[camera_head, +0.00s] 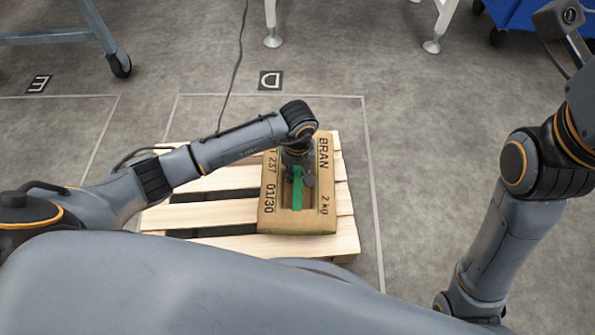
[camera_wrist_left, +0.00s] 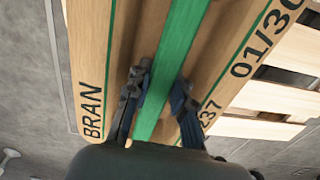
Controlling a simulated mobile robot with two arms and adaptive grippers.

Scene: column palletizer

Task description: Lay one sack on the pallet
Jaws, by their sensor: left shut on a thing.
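The sack (camera_head: 326,213) is a brown, box-like pack marked BRAN, 2 kg and 01/30, with a green band along its middle. It lies flat over the right part of the wooden pallet (camera_head: 213,215); I cannot tell whether it touches the slats. My left gripper (camera_head: 297,184) is above the sack's middle, shut on it at the green band. In the left wrist view the two fingers (camera_wrist_left: 158,88) straddle the band on the sack (camera_wrist_left: 213,50), with pallet slats (camera_wrist_left: 292,48) to the right.
The pallet's left slats are bare. Floor lines frame its bay, with a D sign (camera_head: 270,80) behind and an E sign (camera_head: 39,84) at the left. Wheeled table legs (camera_head: 110,45) and a blue object (camera_head: 520,14) stand farther back.

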